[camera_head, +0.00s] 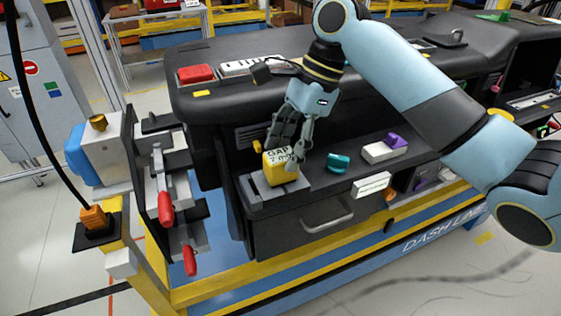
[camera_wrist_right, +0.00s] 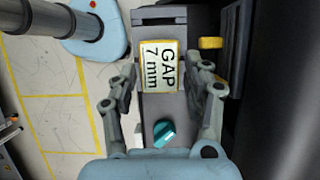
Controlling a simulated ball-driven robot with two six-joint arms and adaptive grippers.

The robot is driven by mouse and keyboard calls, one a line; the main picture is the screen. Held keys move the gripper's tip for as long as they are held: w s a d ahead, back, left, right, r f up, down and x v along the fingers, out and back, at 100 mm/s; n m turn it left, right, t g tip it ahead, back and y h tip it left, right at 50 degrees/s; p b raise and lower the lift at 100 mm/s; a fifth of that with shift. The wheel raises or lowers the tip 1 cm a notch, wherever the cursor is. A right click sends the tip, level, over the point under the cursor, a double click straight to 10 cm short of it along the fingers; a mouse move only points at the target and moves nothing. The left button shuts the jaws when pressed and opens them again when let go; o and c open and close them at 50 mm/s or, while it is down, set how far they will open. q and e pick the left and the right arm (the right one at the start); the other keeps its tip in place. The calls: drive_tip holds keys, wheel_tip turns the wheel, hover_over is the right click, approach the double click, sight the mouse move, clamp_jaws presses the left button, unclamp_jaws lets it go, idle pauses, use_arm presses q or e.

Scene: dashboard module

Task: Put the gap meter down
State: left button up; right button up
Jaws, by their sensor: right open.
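The gap meter (camera_head: 281,168) is a yellow block with a white label reading "GAP 7 mm". It sits upright on a grey holder (camera_head: 262,196) at the left end of the dashboard's lower ledge. My right gripper (camera_head: 287,158) is open around it from above, its fingers close behind and beside it. In the right wrist view the gap meter (camera_wrist_right: 159,66) lies between the two spread fingers (camera_wrist_right: 162,90), with a gap to each side. My left gripper is not in view.
A teal knob (camera_head: 338,162) stands on the ledge right of the gap meter; it also shows in the wrist view (camera_wrist_right: 164,133). Red-handled clamps (camera_head: 165,207) stand at left.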

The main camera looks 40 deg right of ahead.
drive_tip(key=v, duration=0.8)
drive_tip(key=shift+d+r, duration=0.15)
drive_tip(key=shift+r, duration=0.05)
